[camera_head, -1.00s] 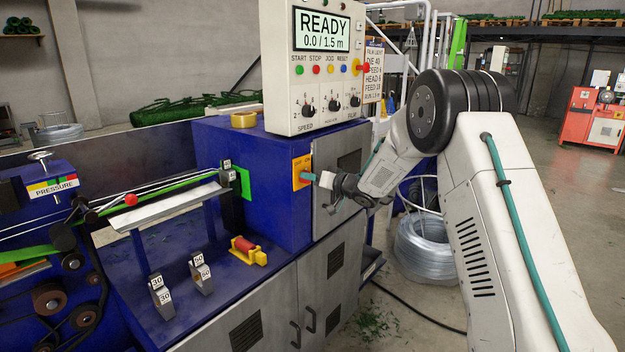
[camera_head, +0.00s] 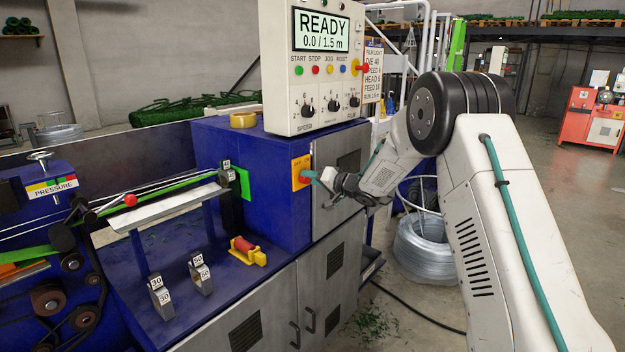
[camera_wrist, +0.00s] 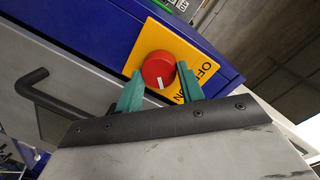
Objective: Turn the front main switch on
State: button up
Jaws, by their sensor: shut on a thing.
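The front main switch is a round red knob (camera_wrist: 157,68) with a white mark, on a yellow plate (camera_wrist: 189,50) lettered OFF and ON. In the wrist view the mark points to the picture's bottom, near the ON lettering, which a finger partly covers. My gripper (camera_wrist: 159,74) has its teal fingers on opposite sides of the knob, shut on it. In the head view the yellow plate (camera_head: 300,171) is on the blue housing's front, and my gripper (camera_head: 316,175) reaches it from the right, hiding most of the knob.
A control panel (camera_head: 310,75) above reads READY, 0.0 / 1.5 m. A grey cabinet door (camera_head: 338,165) lies just right of the switch, with a dark handle (camera_wrist: 52,103) close by in the wrist view. A wire coil (camera_head: 420,245) stands on the floor at right.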

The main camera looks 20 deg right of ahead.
jog(key=o, duration=1)
jog(key=v, duration=0.7)
jog(key=shift+s+d, duration=0.3)
jog(key=shift+s, duration=0.05)
